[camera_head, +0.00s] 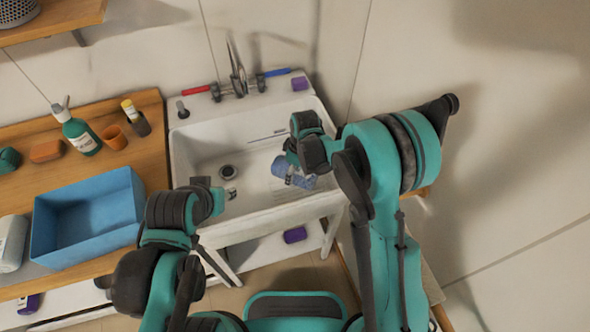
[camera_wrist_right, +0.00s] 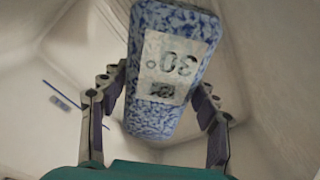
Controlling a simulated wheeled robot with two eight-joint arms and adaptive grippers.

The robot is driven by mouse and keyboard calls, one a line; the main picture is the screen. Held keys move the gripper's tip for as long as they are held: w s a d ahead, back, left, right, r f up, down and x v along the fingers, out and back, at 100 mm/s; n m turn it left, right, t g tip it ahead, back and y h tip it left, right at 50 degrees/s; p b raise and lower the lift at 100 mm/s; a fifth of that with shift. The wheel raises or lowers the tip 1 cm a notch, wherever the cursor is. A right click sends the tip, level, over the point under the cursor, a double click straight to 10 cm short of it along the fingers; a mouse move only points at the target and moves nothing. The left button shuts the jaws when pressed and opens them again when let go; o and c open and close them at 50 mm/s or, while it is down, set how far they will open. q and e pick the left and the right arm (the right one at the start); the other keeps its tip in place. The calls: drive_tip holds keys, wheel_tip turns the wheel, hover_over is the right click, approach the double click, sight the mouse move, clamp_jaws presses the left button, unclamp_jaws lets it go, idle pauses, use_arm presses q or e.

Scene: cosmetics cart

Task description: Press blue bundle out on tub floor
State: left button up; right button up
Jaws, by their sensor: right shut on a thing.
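The blue bundle (camera_head: 289,170) is a blue-and-white mottled block held over the right part of the white tub (camera_head: 185,160). In the right wrist view the bundle (camera_wrist_right: 150,112) has a pale label reading "30°", upside down. My right gripper (camera_head: 293,181) is shut on it, with one finger at each side of it in the right wrist view (camera_wrist_right: 163,80). Whether the bundle touches the tub floor (camera_head: 250,180) is not clear. My left gripper (camera_head: 218,187) is at the tub's front left; its finger opening is hard to make out.
A round drain (camera_head: 227,172) is in the tub floor. A tap (camera_head: 238,80) with red and blue handles stands at the back rim, with a purple block (camera_head: 300,83) to its right. A blue bin (camera_head: 90,215) and bottles stand on the wooden counter at left.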

use_arm(q)
drive_tip(key=shift+f+b, duration=2.65)
drive_tip(key=shift+f, duration=0.3)
use_arm(e)
approach(294, 192)
drive_tip(key=shift+w+a+f, duration=0.1)
drive_tip(key=shift+a+f, duration=0.1)
drive_tip(key=shift+f, duration=1.05)
drive_tip(key=shift+a+f, duration=0.15)
drive_tip(key=shift+f, duration=1.1)
use_arm(q)
drive_tip(key=shift+f+b, duration=0.55)
use_arm(e)
drive_tip(key=shift+f, duration=0.6)
use_arm(q)
drive_tip(key=shift+s+f+b, duration=0.1)
drive_tip(key=shift+f+b, duration=0.6)
drive_tip(key=shift+b, duration=0.05)
use_arm(e)
drive_tip(key=shift+f, duration=0.1)
use_arm(q)
drive_tip(key=shift+f, duration=0.2)
drive_tip(key=shift+f+b, duration=0.35)
drive_tip(key=shift+b, duration=0.15)
